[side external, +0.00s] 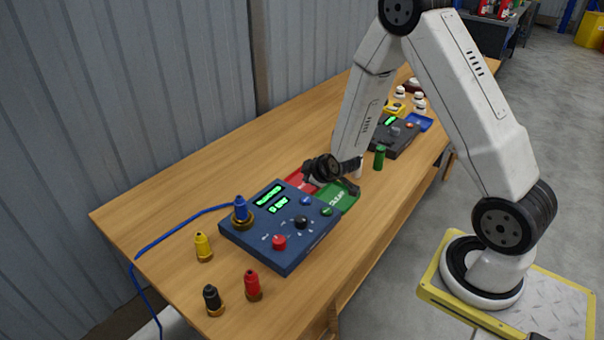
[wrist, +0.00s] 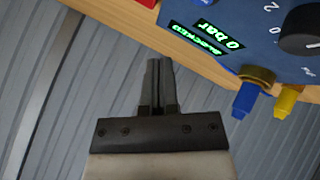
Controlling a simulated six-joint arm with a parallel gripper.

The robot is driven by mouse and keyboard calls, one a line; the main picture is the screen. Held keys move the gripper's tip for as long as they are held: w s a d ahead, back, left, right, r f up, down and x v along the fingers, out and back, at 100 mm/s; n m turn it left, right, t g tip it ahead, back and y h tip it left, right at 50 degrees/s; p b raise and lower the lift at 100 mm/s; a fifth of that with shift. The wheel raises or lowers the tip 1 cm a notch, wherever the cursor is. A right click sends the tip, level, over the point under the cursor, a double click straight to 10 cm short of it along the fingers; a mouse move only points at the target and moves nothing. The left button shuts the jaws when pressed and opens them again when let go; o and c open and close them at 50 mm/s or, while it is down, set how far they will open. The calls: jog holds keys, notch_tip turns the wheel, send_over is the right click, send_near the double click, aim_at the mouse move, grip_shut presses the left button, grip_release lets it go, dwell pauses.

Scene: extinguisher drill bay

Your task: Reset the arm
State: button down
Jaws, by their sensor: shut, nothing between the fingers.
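My gripper (side external: 352,187) hangs over the table beside the far edge of the blue control box, above the red and green pads. In the wrist view my gripper (wrist: 160,64) has its two fingers together with nothing between them. The blue control box (side external: 290,255) has lit green displays, a red knob (side external: 279,242), a black knob (side external: 301,222) and small buttons. It also shows at the upper right of the wrist view (wrist: 240,52), one display reading "0 bar". A blue connector (side external: 240,209) with a blue hose sits on the box's left corner.
Yellow (side external: 203,247), red (side external: 253,285) and black (side external: 213,300) connectors stand on the near table. A red pad (side external: 299,181) and green pad (side external: 338,198) lie behind the box. A green cylinder (side external: 379,158) and a dark box (side external: 392,139) are farther back. The left tabletop is clear.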

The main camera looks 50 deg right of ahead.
jog(key=shift+s+a+r, duration=0.1)
jog(key=shift+a+r, duration=0.2)
jog(key=shift+a, duration=0.05)
jog(key=s+a+r+m+g+y, duration=0.1)
jog(key=s+a+r+m+g, duration=0.1)
jog(key=s, duration=0.6)
jog(key=s+a+r+m+g+y, duration=0.1)
jog(key=s+a+r+m+g, duration=0.2)
jog(key=s+a+r, duration=0.4)
jog(key=shift+s+a+g+y, duration=0.4)
jog(key=shift+a+g, duration=0.2)
jog(key=shift+a, duration=0.6)
jog(key=shift+r, duration=0.1)
